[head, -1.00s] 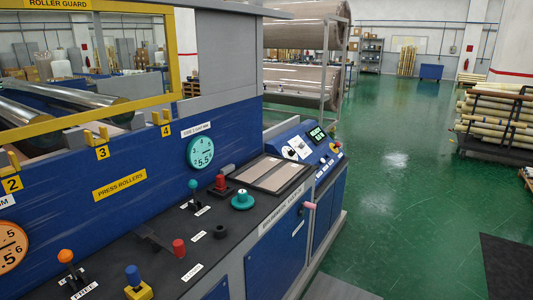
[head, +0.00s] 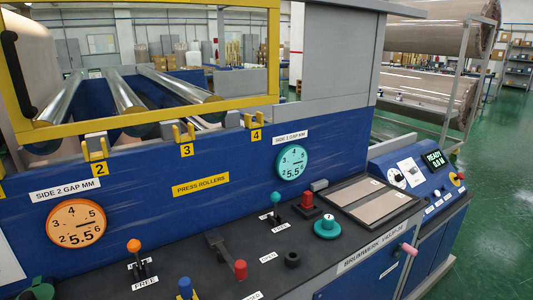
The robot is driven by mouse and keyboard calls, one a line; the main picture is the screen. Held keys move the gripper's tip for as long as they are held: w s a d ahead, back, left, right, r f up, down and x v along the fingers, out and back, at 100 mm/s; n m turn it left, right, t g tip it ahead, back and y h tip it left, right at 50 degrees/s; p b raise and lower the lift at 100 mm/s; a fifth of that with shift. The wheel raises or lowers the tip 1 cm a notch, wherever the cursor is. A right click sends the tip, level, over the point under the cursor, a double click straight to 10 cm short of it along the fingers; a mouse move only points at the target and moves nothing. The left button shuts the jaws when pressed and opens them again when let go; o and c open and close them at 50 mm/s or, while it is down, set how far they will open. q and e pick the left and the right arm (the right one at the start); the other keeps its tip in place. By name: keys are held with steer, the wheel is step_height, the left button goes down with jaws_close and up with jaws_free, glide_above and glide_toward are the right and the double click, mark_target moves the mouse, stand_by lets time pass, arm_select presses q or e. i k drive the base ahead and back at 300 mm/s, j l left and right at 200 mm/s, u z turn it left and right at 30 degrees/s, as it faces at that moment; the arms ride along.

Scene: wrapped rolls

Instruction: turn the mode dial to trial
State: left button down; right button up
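A small round white dial face with a dark knob (head: 397,178), which looks like the mode dial, sits on the sloped blue control panel (head: 385,157) at the right. Its lettering and pointer setting are too small to read. A white card (head: 410,172) is beside it, and a dark display (head: 434,159) reading READY is further right. Neither of my grippers shows in the head view.
The blue machine's black ledge carries a teal knob (head: 327,228), a red button (head: 308,201), an orange-topped lever (head: 134,248) and a teal-topped lever (head: 275,198). A pink handle (head: 408,249) sticks out in front. Green floor (head: 499,215) is clear at the right.

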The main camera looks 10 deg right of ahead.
mark_target(414, 170)
steer(key=i+l+u, duration=0.1)
steer(key=l, duration=0.35)
steer(key=i+l+u, duration=0.1)
steer(key=i+l, duration=0.15)
steer(key=l, duration=0.25)
steer(key=i+l+u, duration=0.15)
steer(key=l, duration=0.3)
steer(key=i+l+u, duration=0.1)
steer(key=l, duration=0.4)
steer(key=i+l+u, duration=0.1)
steer(key=l, duration=0.4)
steer(key=l+u, duration=0.1)
steer(key=l, duration=0.4)
steer(key=i, duration=0.05)
